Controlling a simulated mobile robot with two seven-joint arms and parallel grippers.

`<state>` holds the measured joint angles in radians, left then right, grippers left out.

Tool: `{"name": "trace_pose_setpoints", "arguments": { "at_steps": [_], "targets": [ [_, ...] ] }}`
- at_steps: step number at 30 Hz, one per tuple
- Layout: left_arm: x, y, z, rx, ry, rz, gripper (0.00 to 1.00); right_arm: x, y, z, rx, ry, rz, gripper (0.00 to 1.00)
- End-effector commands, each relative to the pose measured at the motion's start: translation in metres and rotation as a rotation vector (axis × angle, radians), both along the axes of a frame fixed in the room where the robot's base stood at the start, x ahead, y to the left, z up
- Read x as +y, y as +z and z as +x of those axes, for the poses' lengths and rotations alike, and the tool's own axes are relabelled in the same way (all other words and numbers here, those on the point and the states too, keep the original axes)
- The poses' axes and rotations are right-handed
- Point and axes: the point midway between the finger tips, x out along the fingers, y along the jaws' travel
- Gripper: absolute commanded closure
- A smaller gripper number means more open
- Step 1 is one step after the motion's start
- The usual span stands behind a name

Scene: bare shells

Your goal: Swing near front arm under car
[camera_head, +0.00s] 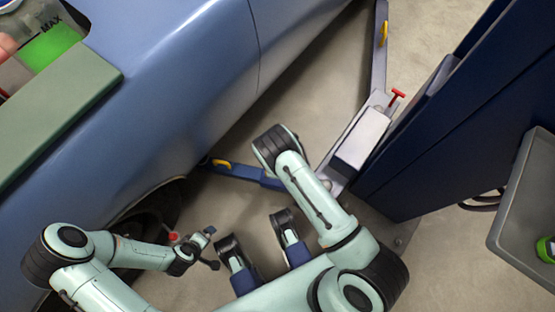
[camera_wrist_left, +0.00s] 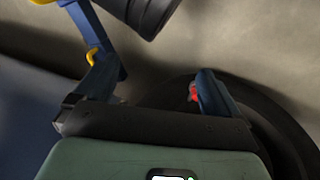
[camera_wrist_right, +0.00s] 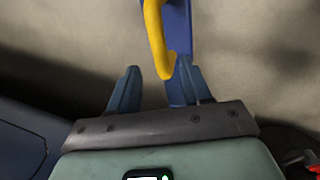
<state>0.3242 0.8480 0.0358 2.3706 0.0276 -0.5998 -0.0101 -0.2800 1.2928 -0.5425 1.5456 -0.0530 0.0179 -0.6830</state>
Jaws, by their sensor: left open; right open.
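The near front arm (camera_head: 246,171) of the lift is blue, with a yellow handle (camera_head: 220,163) near its tip; its tip lies by the lower edge of the blue car (camera_head: 170,90). In the right wrist view my right gripper (camera_wrist_right: 160,74) is open, with the yellow handle (camera_wrist_right: 156,38) standing between its fingertips; I cannot tell whether they touch. The head view hides this gripper behind my own arm. My left gripper (camera_head: 205,247) is open and empty beside the front wheel (camera_head: 150,215). The handle (camera_wrist_left: 93,57) also shows in the left wrist view, ahead and left.
The dark blue lift post (camera_head: 440,130) stands at the right, with a grey carriage (camera_head: 360,140) and a red lever (camera_head: 397,94). Another lift arm (camera_head: 379,60) runs toward the top. A grey tray (camera_head: 520,215) is at far right. Bare floor (camera_head: 310,90) lies between car and post.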

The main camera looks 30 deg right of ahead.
Motion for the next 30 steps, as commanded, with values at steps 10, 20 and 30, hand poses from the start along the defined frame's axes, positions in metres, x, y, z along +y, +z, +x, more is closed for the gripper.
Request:
{"name": "trace_pose_setpoints", "arguments": {
  "at_steps": [10, 20, 30],
  "targets": [
    [-0.019, 0.028, -0.035, 0.089, -0.039, -0.047, 0.03, 0.009, 0.071, -0.010, -0.002, 0.001, -0.001, 0.52],
    [-0.023, 0.030, -0.042, 0.108, -0.047, -0.055, 0.03, 0.010, 0.082, -0.013, -0.001, 0.001, -0.001, 0.52],
    [-0.024, 0.034, -0.045, 0.115, -0.050, -0.059, 0.03, 0.003, 0.070, -0.023, -0.042, -0.010, 0.020, 1.00]
  ]
}}
